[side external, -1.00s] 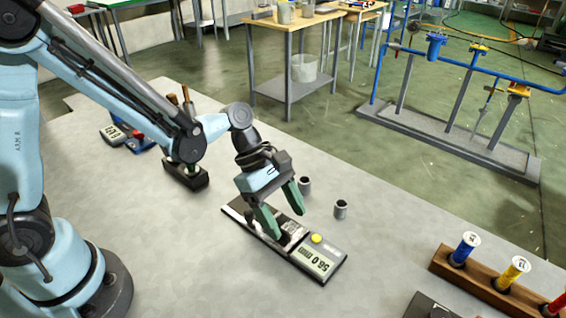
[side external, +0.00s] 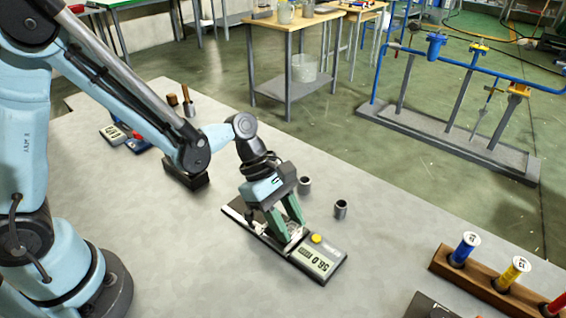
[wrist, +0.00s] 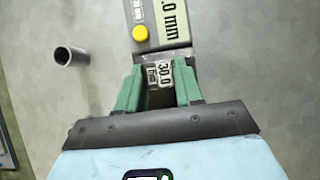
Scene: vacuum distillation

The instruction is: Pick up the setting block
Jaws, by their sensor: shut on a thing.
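The setting block (wrist: 159,74) is a small metal block with a printed label reading about 30.0 mm in the wrist view. My gripper (wrist: 158,88) has its green fingers closed on either side of it. In the side external view my gripper (side external: 287,232) points down at the gauge, and its fingers hide most of the block. The gauge (side external: 318,258) is a long dark tray with a grey display reading about 56.0 mm and a yellow button. The block is at the inner end of the display; I cannot tell whether it is clear of the tray.
Two small metal cylinders (side external: 341,209) stand behind the gauge, one (side external: 305,185) close to my gripper. A wooden rack (side external: 490,283) with coloured tubes is at the right front. A dark stand (side external: 187,174) is at the left.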

